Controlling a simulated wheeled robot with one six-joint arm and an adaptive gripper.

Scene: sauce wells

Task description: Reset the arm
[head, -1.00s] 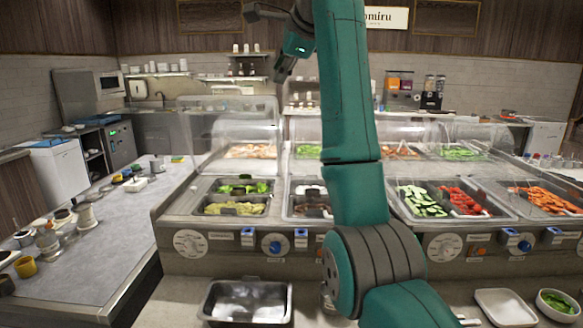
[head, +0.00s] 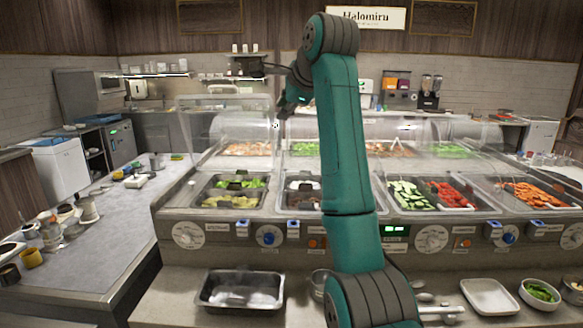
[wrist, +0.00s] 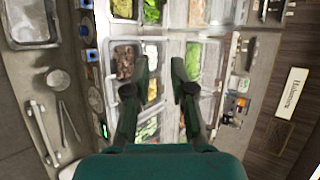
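My arm (head: 345,150) rises in teal segments from the bottom of the head view, bends at a high elbow and comes down on the left. My gripper (head: 280,119) hangs small and dark above the food wells, in front of the clear guard; its fingers are hard to make out there. In the wrist view my gripper (wrist: 160,75) has its two fingers spread apart with nothing between them. The food wells show beyond the fingers.
The serving counter holds wells of cucumber (head: 410,195), red vegetables (head: 450,194) and carrot (head: 528,195). On the front ledge are a metal pan (head: 204,300), a white tray (head: 489,297) and a bowl of greens (head: 540,293). Clear guards (head: 225,128) stand over the wells.

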